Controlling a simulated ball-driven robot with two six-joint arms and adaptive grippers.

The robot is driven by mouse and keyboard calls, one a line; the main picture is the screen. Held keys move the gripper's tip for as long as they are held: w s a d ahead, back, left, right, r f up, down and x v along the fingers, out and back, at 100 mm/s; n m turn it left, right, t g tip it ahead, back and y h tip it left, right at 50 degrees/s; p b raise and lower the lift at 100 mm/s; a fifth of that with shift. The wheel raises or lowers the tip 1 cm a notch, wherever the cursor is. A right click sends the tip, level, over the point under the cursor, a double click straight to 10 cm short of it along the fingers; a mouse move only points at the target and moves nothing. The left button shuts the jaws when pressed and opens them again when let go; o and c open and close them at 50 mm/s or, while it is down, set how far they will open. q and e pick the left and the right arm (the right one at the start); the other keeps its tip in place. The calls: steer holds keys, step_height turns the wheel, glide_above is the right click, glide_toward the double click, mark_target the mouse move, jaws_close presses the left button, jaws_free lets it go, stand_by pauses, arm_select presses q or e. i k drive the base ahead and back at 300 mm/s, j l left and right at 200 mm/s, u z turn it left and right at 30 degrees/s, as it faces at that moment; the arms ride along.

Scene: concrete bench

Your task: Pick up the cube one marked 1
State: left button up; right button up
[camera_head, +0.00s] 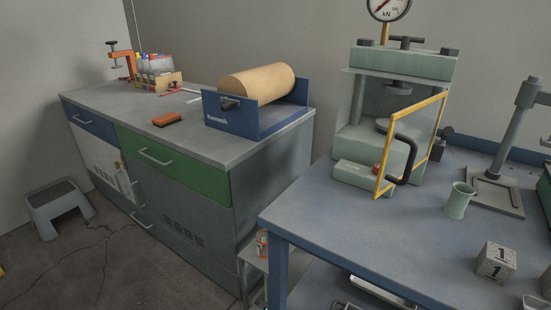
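The cube marked 1 (495,261) is grey with a black "1" on the faces that show. It sits on the blue-grey bench (400,235) at the lower right of the head view. Neither of my grippers can be made out in this view, so their distance from the cube does not show.
A press (395,105) with a yellow-framed guard (412,145) stands at the back, beside a grey stand (495,192). A metal object (536,303) lies at the bottom right edge. The bench's front left is clear.

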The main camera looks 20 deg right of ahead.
mark_target(497, 263)
steer(key=z, duration=1.3)
